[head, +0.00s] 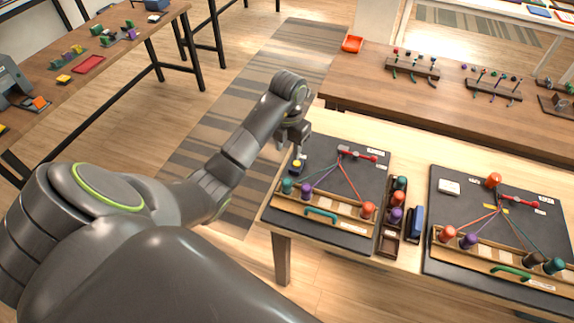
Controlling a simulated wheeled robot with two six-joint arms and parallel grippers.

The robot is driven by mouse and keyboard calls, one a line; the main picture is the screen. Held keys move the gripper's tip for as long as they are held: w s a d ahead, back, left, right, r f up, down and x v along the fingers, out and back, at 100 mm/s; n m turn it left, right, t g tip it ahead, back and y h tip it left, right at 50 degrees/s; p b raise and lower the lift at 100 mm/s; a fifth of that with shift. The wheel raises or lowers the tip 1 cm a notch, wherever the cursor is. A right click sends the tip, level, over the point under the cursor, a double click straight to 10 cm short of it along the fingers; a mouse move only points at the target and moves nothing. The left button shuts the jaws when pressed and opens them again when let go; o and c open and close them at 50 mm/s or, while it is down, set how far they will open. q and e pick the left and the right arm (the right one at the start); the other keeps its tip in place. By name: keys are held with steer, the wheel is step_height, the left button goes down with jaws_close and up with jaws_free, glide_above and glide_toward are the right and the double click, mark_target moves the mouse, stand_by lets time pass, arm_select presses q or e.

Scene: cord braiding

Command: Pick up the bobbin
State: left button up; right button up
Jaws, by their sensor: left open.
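My left gripper (296,146) is open above the far left corner of the left dark board (335,238). A small dark item with a yellow top (297,164) is just below it; I cannot tell whether they touch. On the left board's wooden rail stand a teal bobbin (287,186), a purple bobbin (306,192) and a red bobbin (368,210), with cords running to a red clamp (357,154). My right gripper is out of view.
A second dark board (450,278) to the right has several bobbins and a separate orange-red bobbin (493,180). A blue block (415,222) lies between the boards.

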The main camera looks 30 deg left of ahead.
mark_target(287, 181)
arm_select(q)
step_height(287, 181, down, 13)
steer(key=b, duration=1.2)
step_height(287, 181, down, 2)
steer(key=shift+a+f+b, duration=0.1)
steer(key=shift+f+b, duration=0.1)
steer(key=shift+b, duration=0.75)
steer(key=shift+f+p, duration=0.3)
steer(key=shift+p, duration=0.25)
steer(key=shift+w+f, duration=0.1)
steer(key=shift+f, duration=0.4)
steer(key=shift+c, duration=0.4)
steer(key=c, duration=0.7)
steer(key=shift+r, duration=0.1)
